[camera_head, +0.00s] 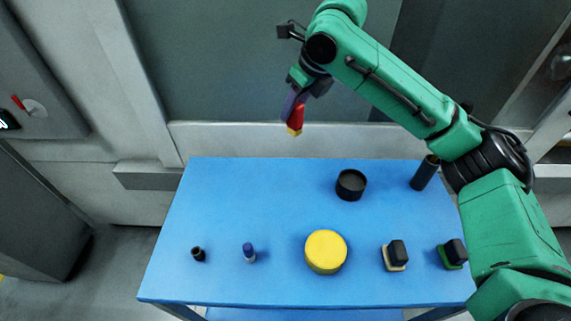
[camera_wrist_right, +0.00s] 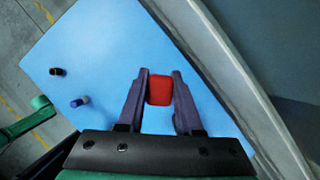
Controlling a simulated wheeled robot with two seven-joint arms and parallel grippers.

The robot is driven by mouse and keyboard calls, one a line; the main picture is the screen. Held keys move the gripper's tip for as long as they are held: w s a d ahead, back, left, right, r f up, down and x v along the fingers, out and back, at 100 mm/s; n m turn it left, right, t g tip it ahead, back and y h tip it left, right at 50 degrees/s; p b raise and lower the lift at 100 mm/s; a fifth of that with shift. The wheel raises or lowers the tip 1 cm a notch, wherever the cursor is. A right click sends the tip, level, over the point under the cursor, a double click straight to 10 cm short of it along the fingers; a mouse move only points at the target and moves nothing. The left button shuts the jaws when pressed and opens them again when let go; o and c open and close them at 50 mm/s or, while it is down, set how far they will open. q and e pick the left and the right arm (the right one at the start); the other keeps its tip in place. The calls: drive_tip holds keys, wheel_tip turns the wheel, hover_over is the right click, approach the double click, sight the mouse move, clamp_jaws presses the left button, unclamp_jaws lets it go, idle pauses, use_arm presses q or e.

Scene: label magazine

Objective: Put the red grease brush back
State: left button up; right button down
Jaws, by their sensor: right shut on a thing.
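The red grease brush (camera_head: 296,118) hangs in the air above the far edge of the blue table, its yellowish end pointing down. My right gripper (camera_head: 292,103) is shut on it. In the right wrist view the brush shows as a red block (camera_wrist_right: 160,92) between the two purple fingers of the gripper (camera_wrist_right: 160,76). A dark, round, open-looking cup (camera_head: 351,186) stands on the table, to the right of the brush and nearer; the brush is apart from it. My left gripper is in neither view.
On the blue table (camera_head: 250,200) stand a tall dark cylinder (camera_head: 424,173), a yellow round tub (camera_head: 326,251), two dark-handled blocks (camera_head: 396,254) (camera_head: 453,252), a small black bottle (camera_head: 198,255) and a blue-capped bottle (camera_head: 249,254). The table's far left is clear. A wall rises behind it.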

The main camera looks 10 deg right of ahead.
drive_tip(key=shift+w+f, duration=0.35)
drive_tip(key=shift+f, duration=0.15)
drive_tip(key=s+f, duration=0.1)
drive_tip(key=f, duration=0.1)
drive_tip(key=s+f, duration=0.1)
drive_tip(key=f, duration=0.1)
drive_tip(key=s+f, duration=0.1)
drive_tip(key=f, duration=0.1)
drive_tip(key=shift+f+p, duration=0.15)
drive_tip(key=shift+p, duration=0.25)
drive_tip(key=f, duration=0.7)
drive_tip(key=f+p, duration=0.1)
drive_tip(key=f, duration=0.3)
drive_tip(key=shift+w+f, duration=0.2)
drive_tip(key=shift+w, duration=0.2)
drive_tip(key=shift+f, duration=0.2)
drive_tip(key=c, duration=0.6)
unclamp_jaws()
use_arm(q)
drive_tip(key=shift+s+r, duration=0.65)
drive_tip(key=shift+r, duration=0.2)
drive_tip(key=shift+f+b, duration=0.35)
drive_tip(key=shift+b, duration=0.1)
use_arm(e)
drive_tip(key=v, duration=1.2)
drive_tip(key=shift+s, duration=0.1)
